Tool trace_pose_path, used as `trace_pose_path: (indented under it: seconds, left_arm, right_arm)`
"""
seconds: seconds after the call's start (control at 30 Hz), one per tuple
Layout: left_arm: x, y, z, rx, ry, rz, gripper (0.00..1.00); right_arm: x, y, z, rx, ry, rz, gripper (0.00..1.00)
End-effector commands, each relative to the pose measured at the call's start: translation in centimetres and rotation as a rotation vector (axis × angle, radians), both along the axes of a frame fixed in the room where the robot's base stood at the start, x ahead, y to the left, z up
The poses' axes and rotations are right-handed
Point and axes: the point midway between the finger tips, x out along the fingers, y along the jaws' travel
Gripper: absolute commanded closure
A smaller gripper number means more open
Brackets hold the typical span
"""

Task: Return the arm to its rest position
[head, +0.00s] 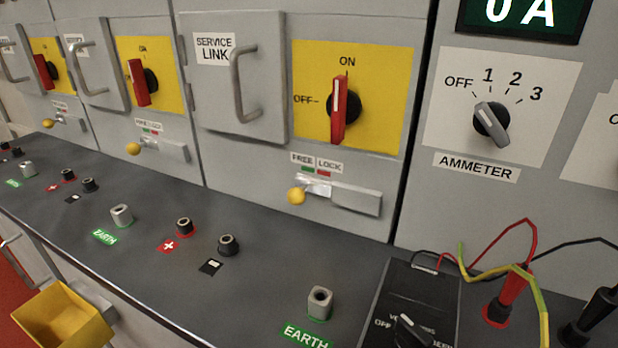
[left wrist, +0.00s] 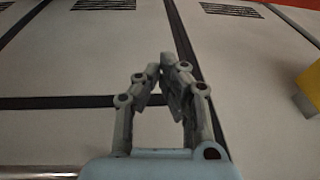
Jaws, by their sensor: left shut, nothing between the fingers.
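My left gripper (left wrist: 163,75) shows in the left wrist view with its two fingers closed together at the tips and nothing between them. Behind it is a pale panelled surface with dark seams. Neither gripper nor arm shows in the head view. My right gripper is in no view.
A dark bench (head: 150,245) runs along grey cabinets with red-handled switches (head: 339,112) on yellow plates. On it are sockets, an earth post (head: 320,302), a black meter box (head: 380,290) and cable plugs (head: 505,300). A yellow bin (head: 62,318) hangs at the front left.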

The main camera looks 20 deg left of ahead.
Motion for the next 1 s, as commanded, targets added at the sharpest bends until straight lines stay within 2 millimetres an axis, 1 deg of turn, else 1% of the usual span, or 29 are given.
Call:
trace_pose_path:
  seconds: [0.03, 0.07, 0.1, 0.17, 0.2, 0.27, 0.3, 0.4, 0.5, 0.6, 1.0]
  left_arm:
    - [-1.6, 0.3, -4.3, 0.000, 0.028, 0.005, 1.00]
    - [-2.6, 0.5, -6.4, -0.001, 0.037, 0.008, 1.00]
    - [-4.0, 0.7, -9.0, -0.002, 0.048, 0.011, 1.00]
    - [-6.3, 0.9, -12.7, -0.004, 0.065, 0.016, 1.00]
    - [-8.1, 1.0, -14.9, -0.005, 0.077, 0.019, 1.00]
    - [-10.6, 1.1, -17.6, -0.007, 0.091, 0.022, 1.00]
    - [-12.4, 1.2, -19.1, -0.008, 0.101, 0.025, 1.00]
    - [-15.9, 1.3, -21.6, -0.010, 0.117, 0.029, 1.00]
    - [-18.3, 1.3, -22.9, -0.012, 0.128, 0.032, 1.00]
    - [-19.5, 1.3, -23.4, -0.012, 0.132, 0.033, 1.00]
    - [-19.6, 1.3, -23.4, -0.012, 0.133, 0.033, 1.00]
  right_arm:
    - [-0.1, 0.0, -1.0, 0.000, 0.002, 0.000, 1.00]
    - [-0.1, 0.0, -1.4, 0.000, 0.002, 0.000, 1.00]
    - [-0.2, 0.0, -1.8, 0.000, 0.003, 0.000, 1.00]
    - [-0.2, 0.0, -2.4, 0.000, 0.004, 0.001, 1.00]
    - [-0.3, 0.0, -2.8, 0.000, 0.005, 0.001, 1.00]
    - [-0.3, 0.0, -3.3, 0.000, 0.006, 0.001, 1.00]
    - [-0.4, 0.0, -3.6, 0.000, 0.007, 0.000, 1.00]
    - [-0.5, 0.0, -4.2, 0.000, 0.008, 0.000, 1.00]
    - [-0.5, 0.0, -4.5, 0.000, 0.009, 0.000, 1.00]
    - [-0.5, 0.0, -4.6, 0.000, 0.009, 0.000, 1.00]
    - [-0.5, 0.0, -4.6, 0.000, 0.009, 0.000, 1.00]
